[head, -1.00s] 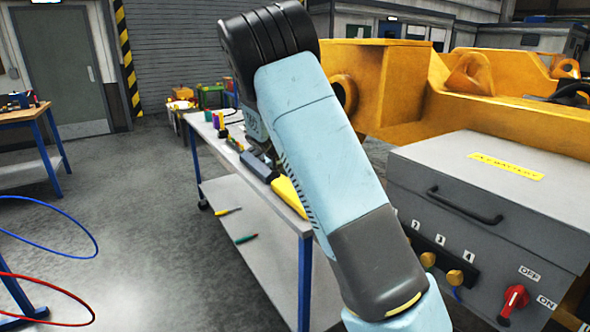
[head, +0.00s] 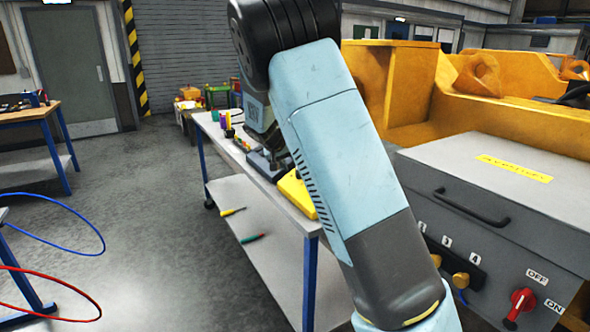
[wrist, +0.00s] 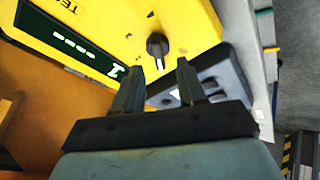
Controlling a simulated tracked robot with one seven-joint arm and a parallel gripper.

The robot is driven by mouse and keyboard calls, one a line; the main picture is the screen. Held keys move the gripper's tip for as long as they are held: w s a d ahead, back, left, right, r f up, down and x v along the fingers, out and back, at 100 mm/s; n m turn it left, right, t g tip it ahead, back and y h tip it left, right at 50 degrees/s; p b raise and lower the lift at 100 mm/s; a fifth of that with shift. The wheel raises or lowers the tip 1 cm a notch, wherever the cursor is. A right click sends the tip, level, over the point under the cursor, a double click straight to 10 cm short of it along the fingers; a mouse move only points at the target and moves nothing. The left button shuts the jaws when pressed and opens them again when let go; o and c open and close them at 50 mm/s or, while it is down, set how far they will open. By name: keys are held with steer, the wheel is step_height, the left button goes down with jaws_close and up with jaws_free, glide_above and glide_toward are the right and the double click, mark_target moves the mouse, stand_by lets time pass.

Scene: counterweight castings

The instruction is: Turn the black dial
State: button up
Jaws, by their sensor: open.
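The black dial (wrist: 157,45) is a small knob with a pointer shape on the face of a yellow instrument (wrist: 190,22). The instrument has a dark display with green digits (wrist: 68,40). It also shows on the workbench in the head view (head: 298,196), partly behind my arm; the dial cannot be made out there. My gripper (wrist: 158,67) is open, its two dark fingers pointing toward the dial. The dial appears between and just beyond the fingertips, with no visible contact. My gripper's fingers are hidden or too small to make out in the head view.
A dark grey device (wrist: 222,74) lies beside the yellow instrument. The workbench (head: 213,135) holds other small items at its far end. A grey box with a red switch (head: 521,303) stands at right. Hoses (head: 70,197) hang at left; open floor lies between.

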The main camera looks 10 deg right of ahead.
steer(key=v, duration=0.8)
steer(key=shift+a+r, duration=0.2)
steer(key=shift+r, duration=0.05)
steer(key=shift+s, duration=0.1)
steer(key=s+d+r+g+y, duration=0.15)
steer(key=s+d+r, duration=0.3)
steer(key=s, duration=0.55)
steer(key=s+d+r+t+y, duration=0.1)
steer(key=s+d+r+y, duration=0.3)
steer(key=s, duration=0.6)
steer(key=s+f+n+t, duration=0.1)
steer(key=s, duration=2.2)
steer(key=shift+s+d+f+n, duration=0.25)
steer(key=shift+f+n, duration=0.05)
steer(key=shift+y, duration=0.25)
jaws_close()
